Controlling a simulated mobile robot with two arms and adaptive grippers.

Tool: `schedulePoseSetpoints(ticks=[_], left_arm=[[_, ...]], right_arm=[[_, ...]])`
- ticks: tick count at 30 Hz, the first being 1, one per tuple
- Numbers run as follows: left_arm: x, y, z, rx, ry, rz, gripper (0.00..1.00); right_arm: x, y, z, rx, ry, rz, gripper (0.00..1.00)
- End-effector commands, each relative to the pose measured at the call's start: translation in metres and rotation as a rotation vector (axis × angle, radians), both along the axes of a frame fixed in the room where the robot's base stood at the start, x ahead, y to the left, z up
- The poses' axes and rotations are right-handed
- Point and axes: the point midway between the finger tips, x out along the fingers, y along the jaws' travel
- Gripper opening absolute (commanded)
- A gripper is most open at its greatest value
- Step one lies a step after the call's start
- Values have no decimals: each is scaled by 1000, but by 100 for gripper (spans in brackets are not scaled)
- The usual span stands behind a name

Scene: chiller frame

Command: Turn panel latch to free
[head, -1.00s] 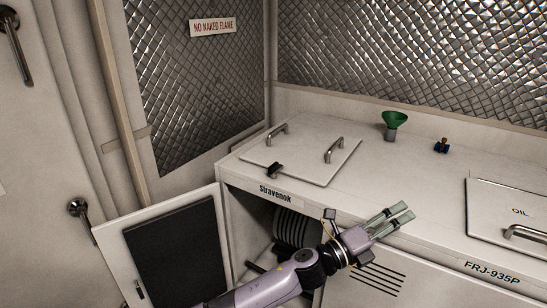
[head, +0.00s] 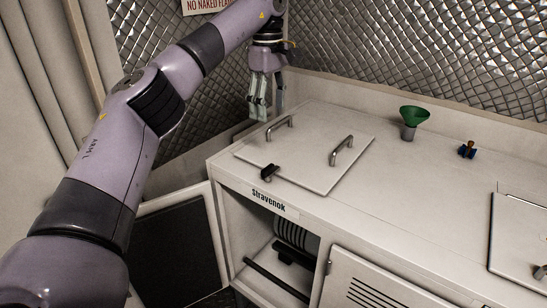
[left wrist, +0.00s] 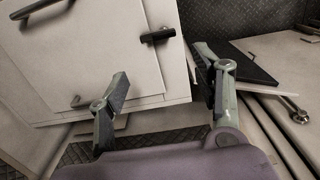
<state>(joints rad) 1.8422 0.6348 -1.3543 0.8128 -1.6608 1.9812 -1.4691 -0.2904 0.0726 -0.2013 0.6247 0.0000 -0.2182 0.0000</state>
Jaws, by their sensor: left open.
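The black panel latch (head: 269,172) sits at the front edge of the white lid panel (head: 310,165) on top of the cabinet. It also shows in the left wrist view (left wrist: 158,36), above and between the fingers. The panel has two metal handles. My left gripper (head: 259,112) is open and empty, pointing down above the cabinet's back left corner, apart from the latch. Its two fingers (left wrist: 160,105) are spread in the left wrist view. My right gripper is not in view.
The cabinet's front door (head: 180,250) stands open at the left. Another lid (head: 520,235) is at the right. The quilted metal wall (head: 430,50) closes the back.

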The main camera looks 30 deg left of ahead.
Motion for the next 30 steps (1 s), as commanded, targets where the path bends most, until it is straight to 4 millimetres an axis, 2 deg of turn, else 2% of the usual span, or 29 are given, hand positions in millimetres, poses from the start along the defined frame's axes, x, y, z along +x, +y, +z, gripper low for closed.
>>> schedulePoseSetpoints(ticks=[2,5,13,24,30], left_arm=[[-4,7,1,15,13,6,60],[-5,8,-9,17,17,6,60],[-6,7,-63,14,18,5,60],[-6,6,-138,13,15,5,60],[-5,6,-162,13,13,5,60]], right_arm=[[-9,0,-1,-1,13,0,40],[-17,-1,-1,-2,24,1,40],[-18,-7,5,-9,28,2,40],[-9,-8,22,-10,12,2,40],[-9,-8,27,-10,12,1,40]])
